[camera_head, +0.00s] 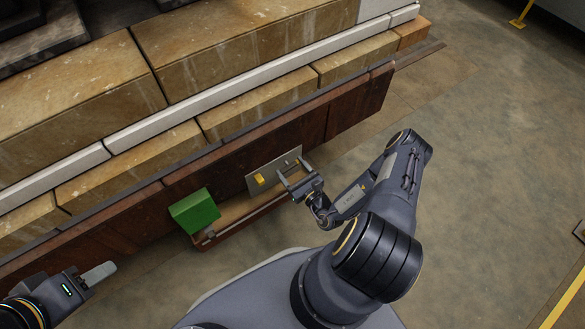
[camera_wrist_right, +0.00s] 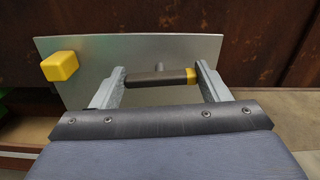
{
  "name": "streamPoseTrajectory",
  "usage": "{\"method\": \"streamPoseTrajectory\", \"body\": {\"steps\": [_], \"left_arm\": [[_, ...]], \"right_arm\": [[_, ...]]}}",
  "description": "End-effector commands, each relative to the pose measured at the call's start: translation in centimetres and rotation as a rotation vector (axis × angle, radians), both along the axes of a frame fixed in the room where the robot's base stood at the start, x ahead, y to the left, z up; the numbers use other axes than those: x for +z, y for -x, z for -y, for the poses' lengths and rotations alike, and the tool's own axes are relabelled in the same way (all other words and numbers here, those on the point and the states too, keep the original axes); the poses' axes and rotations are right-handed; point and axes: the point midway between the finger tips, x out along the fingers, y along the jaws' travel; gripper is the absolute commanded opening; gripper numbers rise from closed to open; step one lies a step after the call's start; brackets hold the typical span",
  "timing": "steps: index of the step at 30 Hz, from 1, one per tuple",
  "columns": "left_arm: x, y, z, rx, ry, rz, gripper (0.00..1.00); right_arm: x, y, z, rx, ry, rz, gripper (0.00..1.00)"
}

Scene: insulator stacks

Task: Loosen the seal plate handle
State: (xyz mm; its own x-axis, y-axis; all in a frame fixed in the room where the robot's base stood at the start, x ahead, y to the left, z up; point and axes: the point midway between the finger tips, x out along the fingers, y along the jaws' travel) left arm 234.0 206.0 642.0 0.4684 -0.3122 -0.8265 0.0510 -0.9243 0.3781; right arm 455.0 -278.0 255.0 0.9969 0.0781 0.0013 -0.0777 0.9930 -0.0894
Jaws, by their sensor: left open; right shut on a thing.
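The seal plate (camera_head: 254,187) is a flat silver sheet against the rusty brown side of the stack, with a yellow block (camera_head: 259,179) at its left. In the right wrist view the plate (camera_wrist_right: 140,48) fills the upper middle, with the yellow block (camera_wrist_right: 60,66) at its left edge. The handle (camera_wrist_right: 155,80) is a dark bar with a yellow end on a short stem in front of the plate. My right gripper (camera_wrist_right: 160,84) is shut on the handle, one finger at each end. My left gripper (camera_head: 98,273) is open and empty at the lower left, away from the plate.
A green block (camera_head: 194,211) sits left of the plate, above a shallow brown tray (camera_head: 240,221). The stack of tan blocks (camera_head: 240,40) and white strips fills the upper left. Open concrete floor (camera_head: 480,150) lies to the right.

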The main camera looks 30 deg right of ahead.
Motion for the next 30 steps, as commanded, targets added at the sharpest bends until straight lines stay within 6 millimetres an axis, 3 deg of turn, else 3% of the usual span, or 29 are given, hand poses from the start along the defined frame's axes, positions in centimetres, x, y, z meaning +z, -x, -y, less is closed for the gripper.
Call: {"method": "streamPoseTrajectory", "body": {"steps": [30], "left_arm": [[7.6,0.0,0.0,0.000,0.000,0.000,0.44]], "right_arm": [[0.0,0.1,-0.3,-0.001,0.920,0.068,0.46]]}}
